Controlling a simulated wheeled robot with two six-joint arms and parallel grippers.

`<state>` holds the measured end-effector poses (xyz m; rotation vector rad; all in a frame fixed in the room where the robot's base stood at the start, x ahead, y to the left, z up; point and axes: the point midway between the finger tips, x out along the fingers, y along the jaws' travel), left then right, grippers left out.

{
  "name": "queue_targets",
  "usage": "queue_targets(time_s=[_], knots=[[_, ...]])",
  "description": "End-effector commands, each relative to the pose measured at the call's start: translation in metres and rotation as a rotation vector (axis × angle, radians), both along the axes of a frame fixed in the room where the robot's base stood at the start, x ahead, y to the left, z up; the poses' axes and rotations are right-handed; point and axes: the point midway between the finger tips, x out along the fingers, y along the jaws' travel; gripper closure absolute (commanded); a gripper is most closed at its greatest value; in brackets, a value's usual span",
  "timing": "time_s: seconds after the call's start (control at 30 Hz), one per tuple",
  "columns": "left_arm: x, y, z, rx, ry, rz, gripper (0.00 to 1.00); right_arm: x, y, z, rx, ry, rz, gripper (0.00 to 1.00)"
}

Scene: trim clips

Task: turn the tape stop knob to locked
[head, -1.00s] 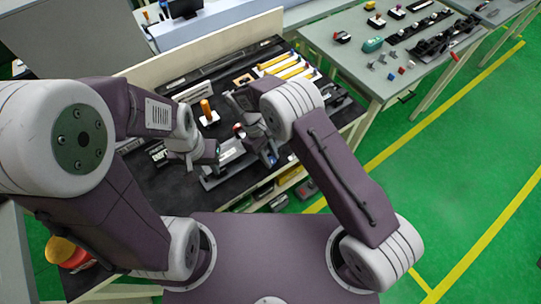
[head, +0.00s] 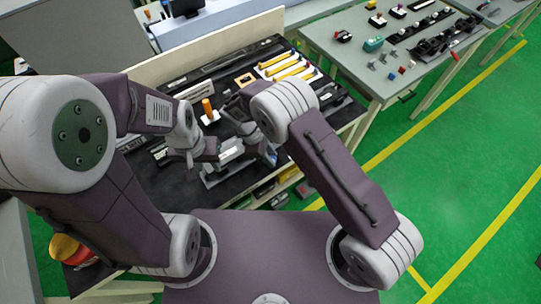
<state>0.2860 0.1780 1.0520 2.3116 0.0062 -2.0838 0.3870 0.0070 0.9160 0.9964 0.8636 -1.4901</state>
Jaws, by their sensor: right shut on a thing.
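A long grey fixture (head: 217,176) lies on the black bench top, below and between my grippers. My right gripper (head: 268,156) is low over the right end of this fixture. It is shut on a small part that seems to be the tape stop knob; the gripper hides the part, so its setting cannot be read. My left gripper (head: 204,163) is low by the left part of the fixture. Its fingers are too small and covered to tell whether they are open or shut, or whether they touch the fixture.
An orange upright handle (head: 207,108) stands behind the grippers. Several yellow bars (head: 286,68) lie in a white tray at the back right. A grey table (head: 357,67) with small parts stands to the right. Green floor is clear at the right.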

Motion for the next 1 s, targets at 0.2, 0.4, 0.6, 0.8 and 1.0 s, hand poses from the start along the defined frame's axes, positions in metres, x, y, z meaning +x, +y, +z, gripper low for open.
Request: queue_targets(time_s=[0.2, 0.4, 0.6, 0.8, 1.0], knots=[[0.000, 0.000, 0.000, 0.000, 0.000, 0.000, 0.64, 0.001, 0.001, 0.001, 0.002, -0.003, 0.004, 1.00], [0.000, 0.000, 0.000, 0.000, 0.000, 0.000, 0.64, 0.001, 0.000, 0.001, 0.001, -0.002, 0.003, 0.63], [0.000, 0.000, 0.000, 0.000, 0.000, 0.000, 0.64, 0.000, 0.000, 0.000, 0.001, -0.001, 0.001, 0.63], [0.000, 0.000, -0.007, 0.000, 0.000, 0.000, 0.64, 0.002, 0.010, 0.019, 0.004, -0.005, 0.001, 0.63], [0.000, 0.000, -0.015, 0.000, 0.000, 0.000, 0.64, 0.005, 0.027, 0.061, 0.004, -0.005, 0.002, 0.63]])
